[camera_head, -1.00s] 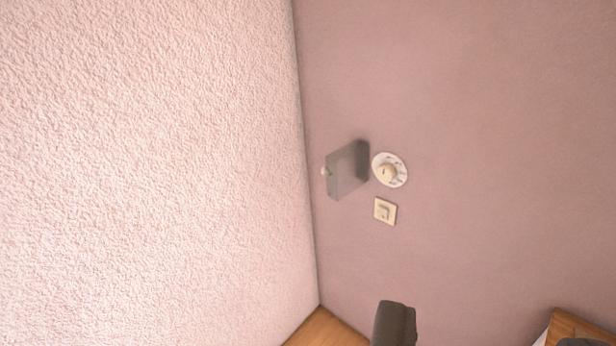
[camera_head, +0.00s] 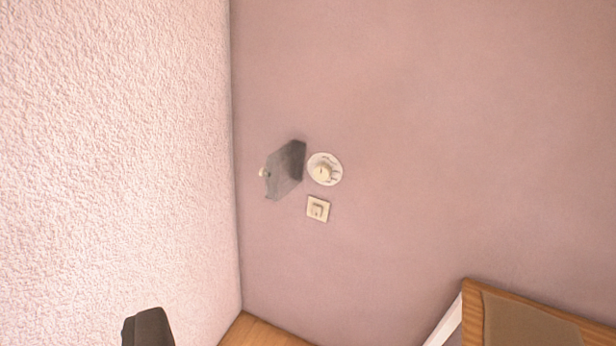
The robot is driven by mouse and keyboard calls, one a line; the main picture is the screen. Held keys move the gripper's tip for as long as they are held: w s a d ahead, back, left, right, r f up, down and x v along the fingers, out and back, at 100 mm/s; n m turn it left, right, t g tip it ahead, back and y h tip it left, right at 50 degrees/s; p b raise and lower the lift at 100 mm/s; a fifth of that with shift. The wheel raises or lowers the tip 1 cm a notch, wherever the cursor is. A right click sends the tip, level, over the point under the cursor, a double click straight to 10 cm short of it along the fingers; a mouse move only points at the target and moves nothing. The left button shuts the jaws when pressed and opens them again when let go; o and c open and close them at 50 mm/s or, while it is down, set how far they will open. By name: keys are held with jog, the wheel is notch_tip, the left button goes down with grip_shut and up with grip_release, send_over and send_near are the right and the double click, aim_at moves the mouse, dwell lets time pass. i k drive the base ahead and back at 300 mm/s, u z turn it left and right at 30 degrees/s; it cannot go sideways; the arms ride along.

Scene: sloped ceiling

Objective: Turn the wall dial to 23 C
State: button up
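The wall dial (camera_head: 325,169) is a round white plate with a cream knob at its centre, on the pink wall left of the picture's middle. Small dark marks run along its right side, too small to read, so I cannot tell its setting. A dark grey finger-like part (camera_head: 148,328), which looks like part of my gripper, shows at the bottom left edge. It is well below and left of the dial and apart from it. The rest of the gripper is out of view, so its opening cannot be told.
A grey flap or box (camera_head: 285,171) with a small pale knob juts from the wall just left of the dial. A cream square switch (camera_head: 318,208) sits below the dial. A rough pale wall (camera_head: 110,150) meets at left. A wooden-edged table (camera_head: 470,315) stands lower right.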

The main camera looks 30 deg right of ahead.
aim_at(322, 171)
jog(key=u, duration=0.1)
jog(key=i, duration=1)
jog(key=z, duration=0.1)
